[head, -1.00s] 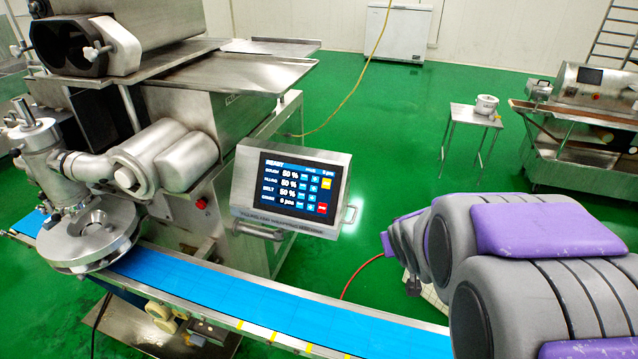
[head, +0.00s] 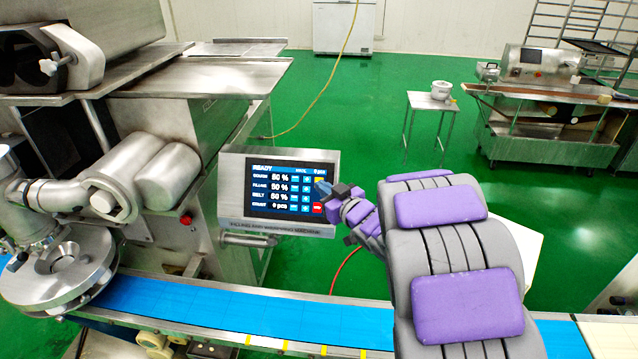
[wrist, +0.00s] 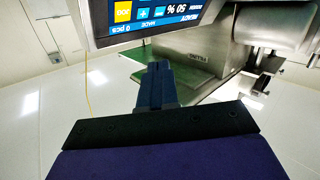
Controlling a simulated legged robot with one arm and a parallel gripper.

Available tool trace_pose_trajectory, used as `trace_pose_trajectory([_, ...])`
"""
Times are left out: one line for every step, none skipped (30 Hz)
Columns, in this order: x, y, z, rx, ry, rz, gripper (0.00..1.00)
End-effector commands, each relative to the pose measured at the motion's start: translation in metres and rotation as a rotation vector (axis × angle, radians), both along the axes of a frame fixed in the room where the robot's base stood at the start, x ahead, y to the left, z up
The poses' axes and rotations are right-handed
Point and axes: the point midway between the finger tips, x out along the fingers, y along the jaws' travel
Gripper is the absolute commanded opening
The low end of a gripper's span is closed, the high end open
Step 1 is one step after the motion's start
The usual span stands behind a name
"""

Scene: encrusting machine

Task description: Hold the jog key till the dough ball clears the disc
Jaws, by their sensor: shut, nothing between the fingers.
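The control panel (head: 279,190) stands beside the belt, its screen lit and reading READY and 0 pcs. The yellow jog key (head: 319,181) is at the screen's right side, partly covered by my gripper (head: 324,188). In the wrist view the jog key (wrist: 122,12) shows upside down, up and left of the shut, empty fingertips (wrist: 156,66). The fingertips are close to the panel's right side; I cannot tell if they touch it. The round metal disc (head: 85,280) sits over the belt at the left. I see no dough ball.
The blue belt (head: 240,310) runs along the front, bare where visible. A red key (head: 317,208) lies below the jog key. A small table (head: 432,101) with a pot and another machine (head: 545,95) stand farther back on open green floor.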

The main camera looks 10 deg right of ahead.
Motion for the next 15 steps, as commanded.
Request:
trace_pose_trajectory([0.0001, 0.0058, 0.0000, 0.002, -0.005, 0.010, 0.00])
trace_pose_trajectory([0.0000, 0.0077, 0.0002, 0.002, -0.006, 0.012, 0.00])
trace_pose_trajectory([0.0001, 0.0085, 0.0005, 0.003, -0.008, 0.014, 0.00])
trace_pose_trajectory([0.0001, 0.0091, 0.0005, 0.003, -0.009, 0.014, 0.00])
trace_pose_trajectory([0.0001, 0.0096, 0.0006, 0.002, -0.009, 0.014, 0.00])
trace_pose_trajectory([0.0001, 0.0099, 0.0007, 0.002, -0.009, 0.014, 0.00])
trace_pose_trajectory([0.0002, 0.0097, 0.0006, 0.002, -0.008, 0.014, 0.00])
trace_pose_trajectory([0.0002, 0.0092, 0.0007, 0.002, -0.008, 0.014, 0.00])
trace_pose_trajectory([0.0003, 0.0085, 0.0006, 0.003, -0.008, 0.013, 0.00])
trace_pose_trajectory([0.0003, 0.0083, 0.0005, 0.003, -0.008, 0.013, 0.00])
trace_pose_trajectory([0.0004, 0.0081, 0.0004, 0.003, -0.008, 0.013, 0.00])
trace_pose_trajectory([0.0006, 0.0072, 0.0004, 0.003, -0.008, 0.013, 0.00])
trace_pose_trajectory([0.0008, 0.0062, 0.0003, 0.004, -0.008, 0.012, 0.00])
trace_pose_trajectory([0.0012, 0.0052, -0.0001, 0.005, -0.008, 0.012, 0.00])
trace_pose_trajectory([0.0019, 0.0042, -0.0005, 0.005, -0.008, 0.012, 0.00])
